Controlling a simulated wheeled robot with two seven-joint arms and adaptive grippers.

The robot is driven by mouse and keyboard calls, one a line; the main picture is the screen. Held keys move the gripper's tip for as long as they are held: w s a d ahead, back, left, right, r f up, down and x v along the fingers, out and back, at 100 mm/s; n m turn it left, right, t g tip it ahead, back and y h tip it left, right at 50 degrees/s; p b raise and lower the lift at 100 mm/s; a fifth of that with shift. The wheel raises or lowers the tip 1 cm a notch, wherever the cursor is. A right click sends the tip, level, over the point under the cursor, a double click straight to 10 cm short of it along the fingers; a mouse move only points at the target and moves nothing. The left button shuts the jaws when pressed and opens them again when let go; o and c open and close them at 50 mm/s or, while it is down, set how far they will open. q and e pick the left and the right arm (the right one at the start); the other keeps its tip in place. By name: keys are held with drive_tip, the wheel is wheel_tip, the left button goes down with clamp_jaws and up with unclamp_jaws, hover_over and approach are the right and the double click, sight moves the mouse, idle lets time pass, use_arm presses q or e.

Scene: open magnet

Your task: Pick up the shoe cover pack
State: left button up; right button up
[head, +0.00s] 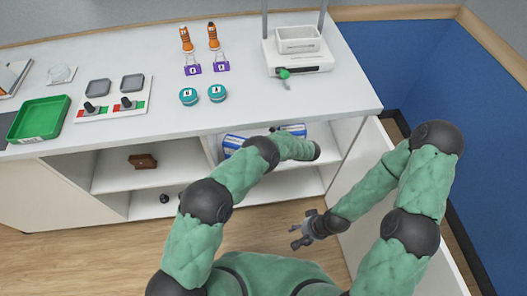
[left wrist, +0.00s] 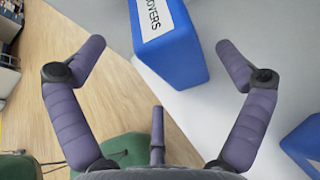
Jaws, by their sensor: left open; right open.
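A blue shoe cover pack with a white label ending in "COVERS" (left wrist: 182,52) is ahead of my left gripper (left wrist: 160,46) in the left wrist view. The two fingers are spread wide, one to each side of its near end, with gaps and nothing held. A second blue pack (left wrist: 303,143) is cut off at the right edge. In the head view, blue and white packs (head: 234,142) (head: 293,130) show on the shelf under the counter, partly hidden by my left arm. My left gripper is hidden there. My right gripper (head: 302,236) is open and empty above the floor.
The white counter (head: 130,130) overhangs the shelf. A brown item (head: 143,161) and a small dark item (head: 164,198) lie in the left compartments. An open cabinet door (head: 362,175) stands beside my right arm. A green tray (head: 40,120) and other items are on the counter.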

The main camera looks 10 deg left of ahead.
use_arm(q)
drive_tip(key=shift+b+x, duration=0.7)
drive_tip(key=shift+x, duration=2.5)
drive_tip(key=shift+d, duration=0.1)
drive_tip(key=c, duration=1.3)
